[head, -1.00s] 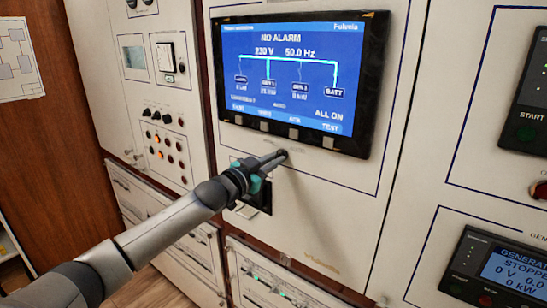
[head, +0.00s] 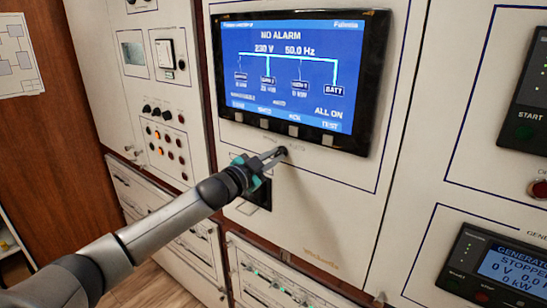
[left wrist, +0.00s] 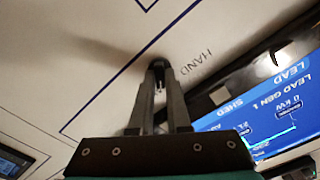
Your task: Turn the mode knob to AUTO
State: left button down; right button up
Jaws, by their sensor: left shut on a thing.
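The mode knob (head: 284,151) is a small dark knob on the white panel, just under the large screen. It also shows in the left wrist view (left wrist: 158,64), with the word HAND printed beside it. My left gripper (head: 278,155) reaches up from the lower left, with its fingertips at the knob. In the left wrist view the two fingers (left wrist: 160,80) close in on the knob's sides and hide part of it. Which way the knob points cannot be made out, and the AUTO mark is not readable. My right gripper is not in view.
The large blue screen (head: 290,75) reads NO ALARM, with a row of buttons (head: 294,131) along its lower edge close above my fingers. A dark recess (head: 258,195) lies below my gripper. A generator panel (head: 505,268) is at the right. The panel right of the knob is clear.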

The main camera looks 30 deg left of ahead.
pick_arm(q)
jog(key=c, duration=0.9)
grip_release()
jog(key=shift+s, duration=0.15)
jog(key=shift+s+a+b, duration=0.2)
jog(key=shift+s, duration=2.3)
jog(key=shift+s+a+b, duration=0.2)
jog(key=shift+s+b, duration=0.05)
jog(key=shift+s, duration=2.2)
jog(key=shift+s+a+b, duration=0.2)
jog(key=shift+s, duration=2.3)
